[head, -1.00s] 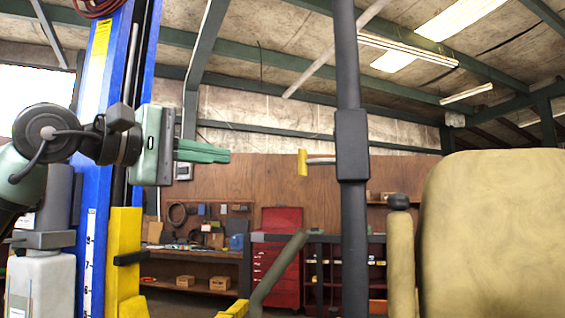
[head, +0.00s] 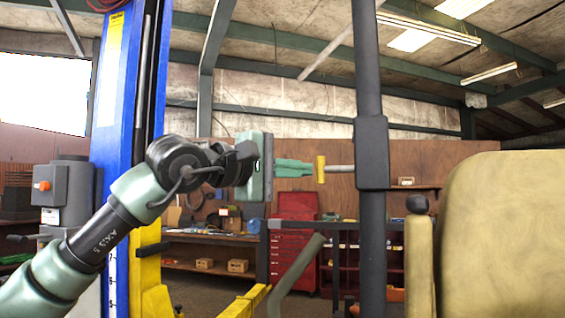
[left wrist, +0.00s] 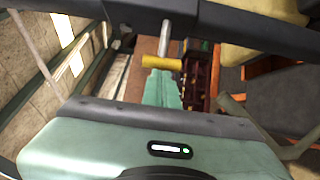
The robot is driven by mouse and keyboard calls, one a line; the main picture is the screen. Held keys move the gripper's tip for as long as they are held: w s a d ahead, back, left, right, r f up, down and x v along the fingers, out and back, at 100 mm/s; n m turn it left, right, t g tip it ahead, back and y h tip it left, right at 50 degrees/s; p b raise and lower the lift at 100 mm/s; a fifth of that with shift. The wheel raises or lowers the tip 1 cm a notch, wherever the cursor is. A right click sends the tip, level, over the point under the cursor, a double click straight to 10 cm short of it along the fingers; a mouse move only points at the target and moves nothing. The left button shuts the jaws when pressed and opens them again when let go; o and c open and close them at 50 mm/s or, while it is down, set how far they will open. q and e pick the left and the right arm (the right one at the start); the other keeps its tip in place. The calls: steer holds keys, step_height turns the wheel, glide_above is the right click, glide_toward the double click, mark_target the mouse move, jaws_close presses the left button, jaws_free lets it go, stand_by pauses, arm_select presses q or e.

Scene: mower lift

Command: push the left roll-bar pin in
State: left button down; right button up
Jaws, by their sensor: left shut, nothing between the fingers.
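The left roll-bar pin (head: 338,168) is a grey rod with a yellow crosspiece at its left end. It sticks out to the left from the dark sleeve on the roll bar (head: 372,152). My left gripper (head: 311,168) is shut and empty, with its green fingertips at the yellow end of the pin, in line with the rod. In the left wrist view the yellow crosspiece (left wrist: 161,62) lies just beyond the fingertips (left wrist: 163,78); I cannot tell whether they touch. My right gripper is not in view.
A tan seat (head: 500,235) stands right of the roll bar, with an armrest (head: 419,265). A blue lift post (head: 122,120) with a yellow carriage (head: 150,275) stands behind my left arm. A red tool cabinet (head: 293,250) and workbench are further back.

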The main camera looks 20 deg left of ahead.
mark_target(325, 170)
arm_select(q)
steer(key=shift+w+d, duration=0.1)
steer(key=shift+d+f+b, duration=0.1)
steer(key=shift+d+b, duration=0.4)
steer(key=shift+d, duration=0.95)
steer(key=shift+a, duration=0.15)
